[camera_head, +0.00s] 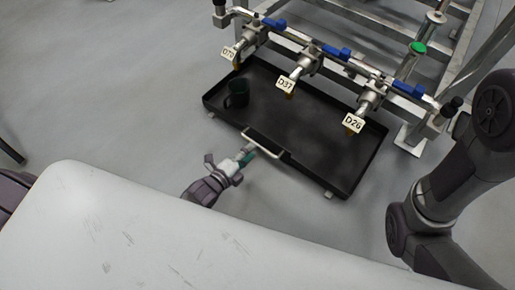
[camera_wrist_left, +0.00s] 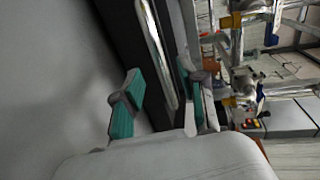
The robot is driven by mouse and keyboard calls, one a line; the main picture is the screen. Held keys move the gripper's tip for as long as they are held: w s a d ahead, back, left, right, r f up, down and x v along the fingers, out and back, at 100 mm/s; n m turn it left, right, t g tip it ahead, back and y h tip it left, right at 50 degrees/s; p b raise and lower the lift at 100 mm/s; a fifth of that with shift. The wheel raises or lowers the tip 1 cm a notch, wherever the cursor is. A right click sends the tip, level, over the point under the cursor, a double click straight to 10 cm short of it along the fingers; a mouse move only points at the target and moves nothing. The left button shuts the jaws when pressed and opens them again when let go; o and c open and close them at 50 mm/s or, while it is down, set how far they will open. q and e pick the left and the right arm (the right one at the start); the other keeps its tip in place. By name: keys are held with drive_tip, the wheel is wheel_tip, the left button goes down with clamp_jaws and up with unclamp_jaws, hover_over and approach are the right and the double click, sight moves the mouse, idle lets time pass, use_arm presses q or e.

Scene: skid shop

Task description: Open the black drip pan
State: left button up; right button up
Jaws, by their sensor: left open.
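The black drip pan (camera_head: 300,125) lies on the floor under the valve frame, with a dark mug (camera_head: 237,94) in its left part. Its pale bar handle (camera_head: 264,143) is on the near long side and also shows in the left wrist view (camera_wrist_left: 157,50). My left gripper (camera_head: 247,154) is right at the handle. In the left wrist view its teal fingers (camera_wrist_left: 160,96) are apart, with the handle bar appearing between them. I cannot tell whether they touch it. My right gripper is out of view; only arm links show at right.
A metal frame (camera_head: 412,135) stands behind the pan. Valves with blue levers (camera_head: 336,52) and tags such as D37 (camera_head: 290,85) overhang its far side. The grey floor (camera_head: 120,90) to the left is clear.

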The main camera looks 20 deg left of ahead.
use_arm(q)
drive_tip(key=shift+b+x, duration=0.95)
drive_tip(key=shift+x, duration=1.4)
clamp_jaws()
